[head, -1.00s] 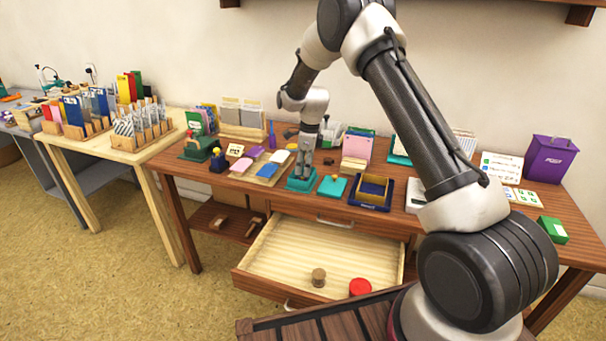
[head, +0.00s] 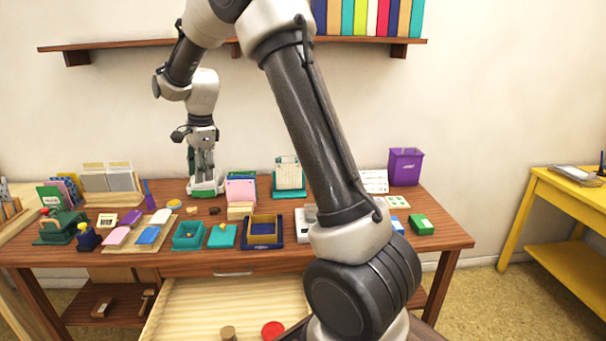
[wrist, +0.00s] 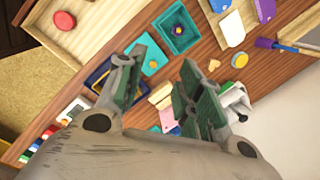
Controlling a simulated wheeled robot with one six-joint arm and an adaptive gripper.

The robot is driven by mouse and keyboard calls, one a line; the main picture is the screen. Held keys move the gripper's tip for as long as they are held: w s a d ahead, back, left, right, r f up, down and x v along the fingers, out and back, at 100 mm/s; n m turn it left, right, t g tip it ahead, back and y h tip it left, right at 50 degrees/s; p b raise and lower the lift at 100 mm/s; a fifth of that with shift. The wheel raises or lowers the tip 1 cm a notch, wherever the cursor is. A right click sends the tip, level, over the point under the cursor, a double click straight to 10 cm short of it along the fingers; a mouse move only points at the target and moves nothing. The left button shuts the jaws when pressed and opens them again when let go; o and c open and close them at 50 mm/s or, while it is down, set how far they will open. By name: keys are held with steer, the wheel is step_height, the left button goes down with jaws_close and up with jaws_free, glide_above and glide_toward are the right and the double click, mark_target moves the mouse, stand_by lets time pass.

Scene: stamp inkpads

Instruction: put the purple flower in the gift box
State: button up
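The gift box appears to be the open teal box (head: 188,236) at the front left of the desk; it also shows in the wrist view (wrist: 163,27). A small purple-blue flower with a yellow centre (wrist: 179,30) lies inside it on the floor of the box. A teal lid (head: 222,237) with a small yellow piece on top lies to the box's right, apart from it. My gripper (wrist: 160,68) is open, with nothing between its fingers. In the head view my gripper (head: 203,178) hangs behind the box, above the back of the desk.
A white-and-green item (head: 206,188) stands below my gripper. A pink card stack (head: 240,192) and a navy box with a tan inside (head: 263,229) stand to the right. A tray with coloured pads (head: 140,232) is left of the box. An open drawer (head: 210,300) juts out in front.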

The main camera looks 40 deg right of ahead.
steer(key=s+d+r+n+t, duration=0.1)
steer(key=s+d+r+n, duration=0.2)
steer(key=s+r+n, duration=0.5)
steer(key=s+d+r+n+t, duration=0.1)
steer(key=s+d+r, duration=0.25)
steer(key=s, duration=0.85)
steer(key=s+d+f+n, duration=0.1)
steer(key=s+n, duration=0.3)
steer(key=s, duration=0.4)
steer(key=s+d+n+h, duration=0.1)
steer(key=s+n, duration=0.3)
steer(key=s, duration=0.5)
steer(key=shift+s+d+f+n+t, duration=0.15)
steer(key=shift+d+f+n+t, duration=0.2)
steer(key=shift+d, duration=0.2)
steer(key=shift+a, duration=0.1)
